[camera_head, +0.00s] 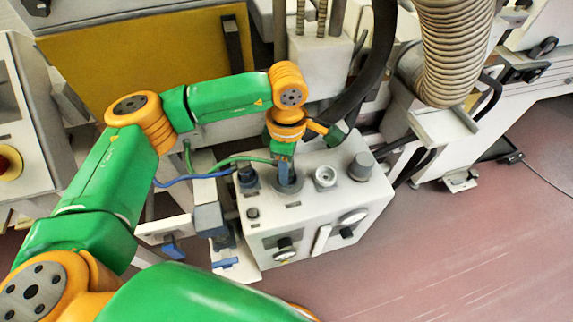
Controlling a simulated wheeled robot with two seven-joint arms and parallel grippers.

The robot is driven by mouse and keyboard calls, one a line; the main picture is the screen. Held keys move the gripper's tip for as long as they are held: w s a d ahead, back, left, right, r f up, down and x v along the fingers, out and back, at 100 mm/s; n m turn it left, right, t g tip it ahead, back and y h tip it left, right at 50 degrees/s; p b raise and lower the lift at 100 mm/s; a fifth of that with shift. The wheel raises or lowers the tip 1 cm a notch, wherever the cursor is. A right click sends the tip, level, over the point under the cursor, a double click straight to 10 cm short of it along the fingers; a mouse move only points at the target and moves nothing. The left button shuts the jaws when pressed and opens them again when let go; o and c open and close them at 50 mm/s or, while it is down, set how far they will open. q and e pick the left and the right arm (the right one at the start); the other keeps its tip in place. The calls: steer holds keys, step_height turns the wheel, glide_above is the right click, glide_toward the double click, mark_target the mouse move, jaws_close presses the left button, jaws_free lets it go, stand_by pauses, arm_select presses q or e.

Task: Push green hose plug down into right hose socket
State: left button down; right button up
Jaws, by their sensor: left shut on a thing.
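A white box stands in the middle of the view with a row of round fittings on its top. My left gripper (285,163) points down over the dark-ringed socket (289,183), second from the left in that row. It is shut on the plug end of the green hose (238,160), which runs in from the left. The plug itself is mostly hidden by the fingers, so I cannot tell how deep it sits in the socket. A blue hose (190,178) leads to a dark blue plug (247,176) in the socket just left. My right gripper is not in view.
The white box (307,215) also carries an open ring fitting (325,177), a grey knob (361,166) and gauges on its front. A thick black hose (376,70) and a ribbed beige duct (455,50) stand behind. The floor (460,250) at right is clear.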

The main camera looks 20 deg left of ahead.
arm_select(q)
steer(key=shift+f, duration=0.25)
stand_by(0.6)
steer(key=shift+c, duration=2)
jaws_free()
